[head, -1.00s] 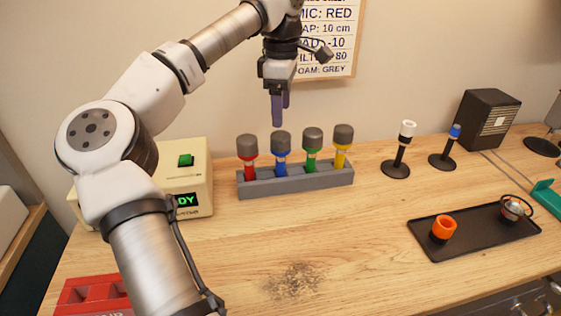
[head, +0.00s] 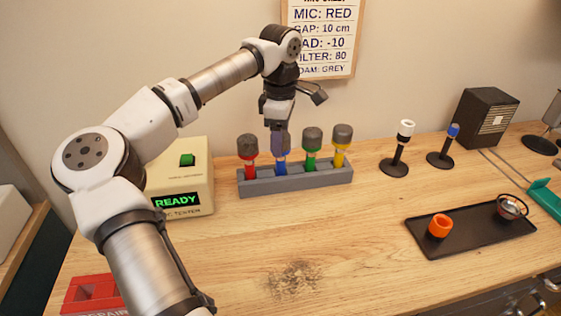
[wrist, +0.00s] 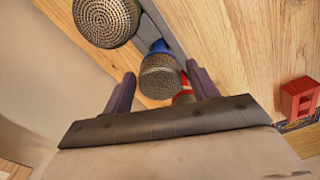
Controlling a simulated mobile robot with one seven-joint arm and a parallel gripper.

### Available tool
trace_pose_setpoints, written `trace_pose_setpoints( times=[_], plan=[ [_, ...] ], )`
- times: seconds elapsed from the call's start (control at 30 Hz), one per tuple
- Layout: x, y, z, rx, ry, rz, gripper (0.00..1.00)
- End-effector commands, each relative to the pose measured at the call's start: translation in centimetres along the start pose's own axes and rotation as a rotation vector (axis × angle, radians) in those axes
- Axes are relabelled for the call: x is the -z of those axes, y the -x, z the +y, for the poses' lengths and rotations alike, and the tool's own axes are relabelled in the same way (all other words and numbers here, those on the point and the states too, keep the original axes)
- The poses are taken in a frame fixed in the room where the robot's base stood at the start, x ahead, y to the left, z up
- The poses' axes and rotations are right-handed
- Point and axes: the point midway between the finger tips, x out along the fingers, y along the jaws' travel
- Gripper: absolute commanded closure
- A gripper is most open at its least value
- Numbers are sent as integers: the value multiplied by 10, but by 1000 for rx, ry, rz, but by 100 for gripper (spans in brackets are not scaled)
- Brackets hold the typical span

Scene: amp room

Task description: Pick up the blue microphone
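The blue microphone (head: 281,169) stands upright in the grey rack (head: 310,181), between the red microphone (head: 249,165) and the green microphone (head: 312,146). My gripper (head: 281,150) points down over it, and its fingers hide most of the microphone's head in the head view. In the wrist view the blue microphone's grey mesh head (wrist: 160,78) shows between my two purple fingers (wrist: 160,70). The fingers are spread, with gaps visible beside the head. The red microphone (wrist: 186,93) is partly hidden behind my right finger in that view.
A yellow microphone (head: 342,139) stands at the rack's right end. A tester box (head: 183,180) reading READY is to the left. Two stand microphones (head: 399,150) and a black tray (head: 470,236) are to the right.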

Motion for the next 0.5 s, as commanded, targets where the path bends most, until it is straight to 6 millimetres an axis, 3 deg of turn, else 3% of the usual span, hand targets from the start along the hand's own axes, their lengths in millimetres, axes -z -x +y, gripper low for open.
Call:
trace_pose_setpoints(
  times=[0.07,0.4,0.5],
  plan=[
    [0,0,0,0,0,0,52],
    [0,0,0,0,0,0,97],
    [0,1,0,-1,0,0,100]
  ],
)
